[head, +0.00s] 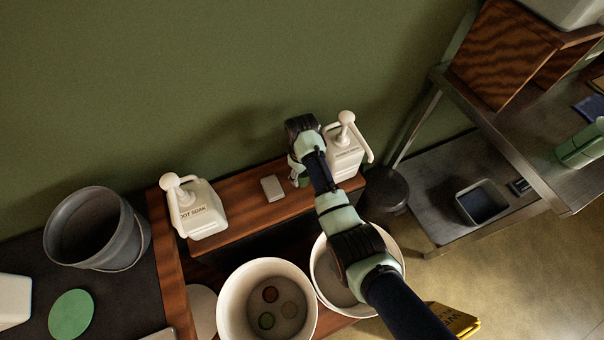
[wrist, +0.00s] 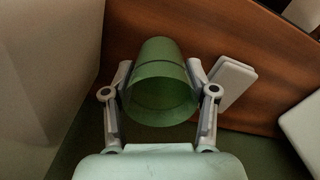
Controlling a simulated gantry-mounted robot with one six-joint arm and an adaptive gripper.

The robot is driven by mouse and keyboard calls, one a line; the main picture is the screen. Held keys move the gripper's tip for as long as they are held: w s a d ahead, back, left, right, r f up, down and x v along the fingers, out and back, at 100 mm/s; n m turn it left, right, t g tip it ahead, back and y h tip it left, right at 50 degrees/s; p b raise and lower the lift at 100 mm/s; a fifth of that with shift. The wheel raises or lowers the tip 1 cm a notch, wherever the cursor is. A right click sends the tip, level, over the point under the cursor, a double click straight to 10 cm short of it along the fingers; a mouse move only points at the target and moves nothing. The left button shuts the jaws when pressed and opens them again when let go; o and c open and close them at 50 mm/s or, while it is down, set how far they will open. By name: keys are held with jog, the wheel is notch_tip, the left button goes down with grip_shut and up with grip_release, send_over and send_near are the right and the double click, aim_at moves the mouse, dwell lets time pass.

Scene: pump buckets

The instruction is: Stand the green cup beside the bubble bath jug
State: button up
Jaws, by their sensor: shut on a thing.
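My gripper (head: 297,177) is over the wooden shelf, just left of the right-hand white pump jug (head: 345,160). The label on that jug is too small and partly covered to read surely. The wrist view shows my gripper (wrist: 160,98) shut on the green cup (wrist: 160,85), one finger on each side. I cannot tell whether the cup touches the shelf (wrist: 125,30). A large pale surface, likely that jug (wrist: 45,60), fills the left of the wrist view. My arm hides most of the cup in the head view.
Another pump jug (head: 200,212), labelled as a soak, stands at the shelf's left end. A small pale block (head: 272,188) lies between the jugs. Two white buckets (head: 228,300) (head: 388,240) stand below in front. A grey bucket (head: 75,230) is at left, a metal rack (head: 440,225) at right.

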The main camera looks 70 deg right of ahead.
jog(key=shift+f, duration=0.15)
jog(key=o, duration=1)
notch_tip(320, 180, up, 12)
jog(key=p, duration=0.3)
jog(key=shift+r, duration=0.2)
